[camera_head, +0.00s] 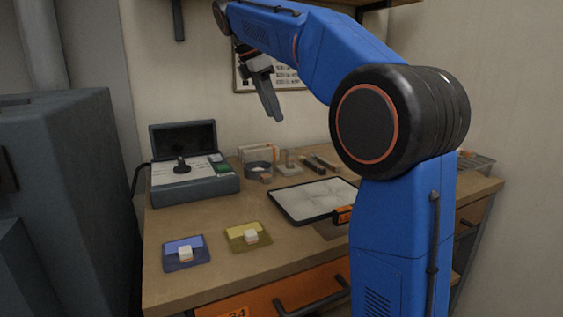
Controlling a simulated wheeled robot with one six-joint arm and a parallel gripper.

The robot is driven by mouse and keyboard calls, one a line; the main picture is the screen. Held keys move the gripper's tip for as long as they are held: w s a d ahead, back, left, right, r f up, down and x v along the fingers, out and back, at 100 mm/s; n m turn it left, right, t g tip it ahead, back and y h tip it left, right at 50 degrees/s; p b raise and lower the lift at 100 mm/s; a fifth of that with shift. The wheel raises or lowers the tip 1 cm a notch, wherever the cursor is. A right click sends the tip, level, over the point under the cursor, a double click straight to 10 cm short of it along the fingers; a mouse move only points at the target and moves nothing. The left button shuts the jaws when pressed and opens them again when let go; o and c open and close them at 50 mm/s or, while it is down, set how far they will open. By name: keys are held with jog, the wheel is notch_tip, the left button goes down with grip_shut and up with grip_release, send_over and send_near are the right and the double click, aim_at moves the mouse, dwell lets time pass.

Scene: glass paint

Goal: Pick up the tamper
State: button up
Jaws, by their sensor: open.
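My gripper (270,108) hangs from my blue arm in the upper middle, well above the back of the workbench. Its fingers point down, are open and hold nothing. I cannot tell for sure which thing is the tamper. A small beige piece with an upright post (288,160) stands at the back of the bench, below and slightly right of my gripper. A dark upright knob (181,164) stands on the open-lidded device (195,187) at the left. Both are apart from my gripper.
The wooden workbench (215,280) also holds a dark round dish (258,168), dark-handled tools (322,163), and a black-framed pale panel (310,200). A blue pad (172,263) and a yellow pad (236,232) each carry a white block. My arm hides part of the right side.

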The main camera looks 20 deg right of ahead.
aim_at(288, 149)
jog(key=shift+n, duration=0.3)
jog(key=x, duration=0.3)
jog(key=w+x, duration=0.1)
jog(key=x, duration=0.7)
jog(key=shift+w+d+f, duration=0.15)
jog(key=shift+w, duration=0.25)
jog(key=shift+x, duration=2.65)
jog(key=shift+d, duration=0.2)
grip_shut()
